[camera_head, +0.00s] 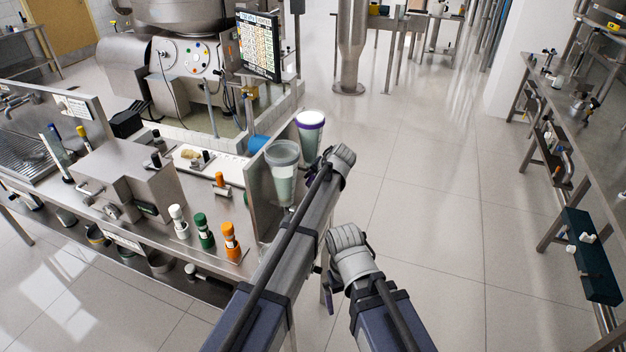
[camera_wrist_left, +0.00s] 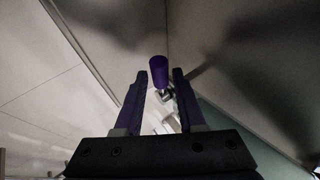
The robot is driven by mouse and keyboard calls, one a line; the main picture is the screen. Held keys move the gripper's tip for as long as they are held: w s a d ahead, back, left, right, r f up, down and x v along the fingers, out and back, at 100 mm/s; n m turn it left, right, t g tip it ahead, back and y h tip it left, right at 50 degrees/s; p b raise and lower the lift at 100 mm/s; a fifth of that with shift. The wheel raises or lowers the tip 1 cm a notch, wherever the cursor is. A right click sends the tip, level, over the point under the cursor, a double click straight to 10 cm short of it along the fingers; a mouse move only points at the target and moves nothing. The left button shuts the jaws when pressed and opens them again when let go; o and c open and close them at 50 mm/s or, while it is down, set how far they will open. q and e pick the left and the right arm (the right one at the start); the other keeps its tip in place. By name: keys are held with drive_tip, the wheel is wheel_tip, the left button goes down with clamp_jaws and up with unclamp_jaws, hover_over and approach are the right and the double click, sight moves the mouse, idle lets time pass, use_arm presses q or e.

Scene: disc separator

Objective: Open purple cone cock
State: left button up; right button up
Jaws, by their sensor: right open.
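The purple-rimmed cone (camera_head: 311,122) stands upright behind the clear grey-rimmed cone (camera_head: 282,155), at the right end of the steel bench. Its cock is hidden in the head view. In the left wrist view, a purple cylindrical handle (camera_wrist_left: 159,66) sits at the fingertips, between the two fingers, with a metal fitting below it. My left gripper (camera_wrist_left: 160,80) is open around this handle, with narrow gaps on both sides; I see no grip on it. My right gripper (camera_head: 329,292) is lower, open, away from the cones.
White (camera_head: 178,222), green (camera_head: 203,231) and orange (camera_head: 230,241) handles line the bench's front. A steel panel (camera_head: 262,203) stands beside the cones. A monitor (camera_head: 258,45) is behind. The floor (camera_head: 430,200) to the right is clear up to another steel bench (camera_head: 585,125).

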use_arm(q)
clamp_jaws()
idle(1.1)
